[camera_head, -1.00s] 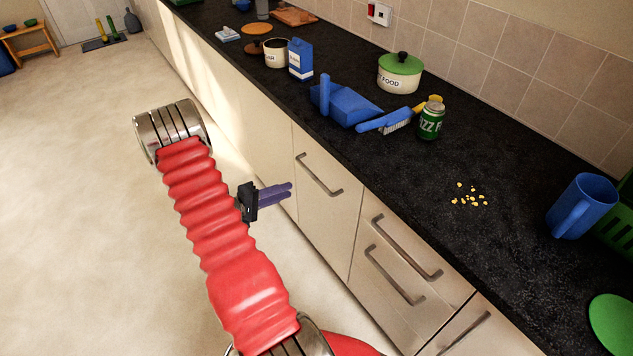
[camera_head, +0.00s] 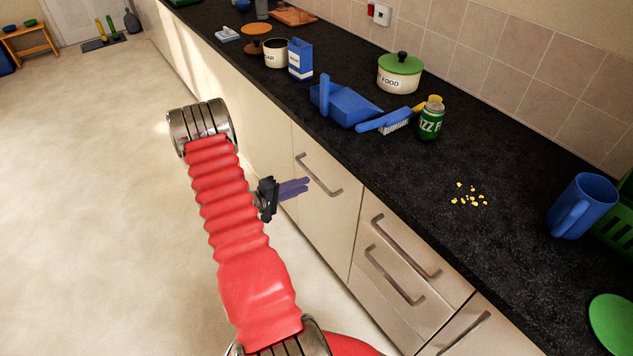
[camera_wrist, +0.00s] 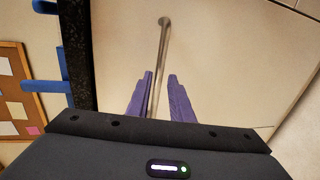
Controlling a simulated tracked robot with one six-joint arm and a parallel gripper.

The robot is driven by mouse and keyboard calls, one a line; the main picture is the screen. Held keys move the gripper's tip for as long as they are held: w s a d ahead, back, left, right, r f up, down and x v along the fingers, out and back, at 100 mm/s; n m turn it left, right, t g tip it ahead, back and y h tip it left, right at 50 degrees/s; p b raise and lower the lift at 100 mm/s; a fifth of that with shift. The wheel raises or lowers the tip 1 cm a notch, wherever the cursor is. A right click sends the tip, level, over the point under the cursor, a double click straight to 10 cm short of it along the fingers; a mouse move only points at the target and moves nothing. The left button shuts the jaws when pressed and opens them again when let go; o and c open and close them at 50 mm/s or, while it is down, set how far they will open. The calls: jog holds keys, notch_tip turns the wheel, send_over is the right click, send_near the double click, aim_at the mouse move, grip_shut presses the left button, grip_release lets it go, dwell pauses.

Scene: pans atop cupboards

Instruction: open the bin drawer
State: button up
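A tall cream front (camera_head: 325,225) under the worktop has one slanting metal bar handle (camera_head: 320,176) near its top. No label shows that it is the bin drawer. My gripper (camera_head: 308,184) has purple fingers, pointing at this front just short of the handle. In the wrist view, my gripper (camera_wrist: 161,74) is open, with a gap between its two fingers. The handle (camera_wrist: 160,60) runs through that gap in the picture, with the cream front (camera_wrist: 220,60) behind it. I cannot tell whether the fingertips reach past the bar. The front looks closed.
Two drawers with handles (camera_head: 405,246) (camera_head: 395,275) are to the right. The floor (camera_head: 80,200) at left is clear.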

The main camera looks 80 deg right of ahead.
aim_at(317, 179)
jog(key=x, duration=0.7)
jog(key=shift+c, duration=0.6)
grip_shut()
jog(key=shift+a, duration=0.25)
jog(key=shift+s+d, duration=0.1)
